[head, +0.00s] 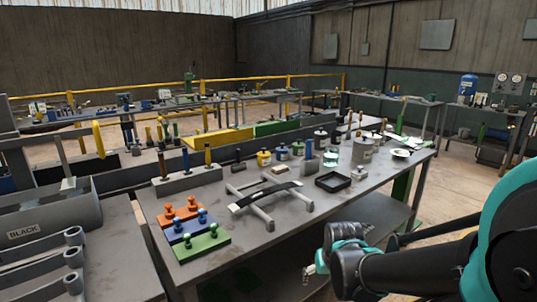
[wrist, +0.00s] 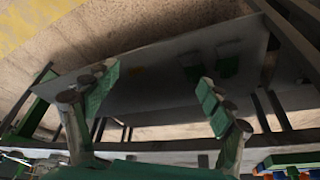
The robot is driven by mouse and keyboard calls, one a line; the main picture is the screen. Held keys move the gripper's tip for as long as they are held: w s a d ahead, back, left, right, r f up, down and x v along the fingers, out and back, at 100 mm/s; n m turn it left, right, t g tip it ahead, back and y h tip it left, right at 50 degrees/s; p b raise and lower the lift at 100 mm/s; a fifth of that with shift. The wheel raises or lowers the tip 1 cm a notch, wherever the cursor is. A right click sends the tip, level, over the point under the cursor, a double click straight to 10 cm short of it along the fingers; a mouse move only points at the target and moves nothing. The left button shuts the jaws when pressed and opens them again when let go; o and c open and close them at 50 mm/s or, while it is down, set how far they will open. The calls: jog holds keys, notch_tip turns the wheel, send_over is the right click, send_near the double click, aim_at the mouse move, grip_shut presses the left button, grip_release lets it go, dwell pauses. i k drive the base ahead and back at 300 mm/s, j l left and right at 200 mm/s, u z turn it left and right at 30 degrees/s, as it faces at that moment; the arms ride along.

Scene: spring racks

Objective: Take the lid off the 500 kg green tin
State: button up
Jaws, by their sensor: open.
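Several small lidded tins stand in a row at the middle of the grey workbench (head: 290,222), among them a yellow tin (head: 263,158) and a blue-grey tin (head: 282,153). A small pale green item (head: 331,158) stands to their right. I cannot tell which one is the 500 kg green tin, as labels are too small to read. My gripper (head: 312,266) is low at the bench's near right side, well away from the tins. In the wrist view its green-padded fingers (wrist: 155,82) are wide apart with nothing between them. No tin shows clearly there.
Orange, blue and green knob blocks (head: 188,230), a black-topped metal frame (head: 265,200) and a black tray (head: 333,182) occupy the bench's near part. A lower shelf (head: 375,215) is under the bench. Open floor lies right.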

aim_at(299, 144)
jog(key=i+l+u, duration=0.1)
jog(key=l+u, duration=0.15)
jog(key=l, duration=0.5)
jog(key=l+u, duration=0.2)
jog(key=l, duration=0.6)
jog(key=l+u, duration=0.25)
jog(key=l, duration=0.5)
jog(key=l+u, duration=0.2)
jog(key=l, duration=0.6)
jog(key=k+l+u, duration=0.25)
jog(key=l, duration=0.5)
jog(key=l+u, duration=0.5)
jog(key=l, duration=1.25)
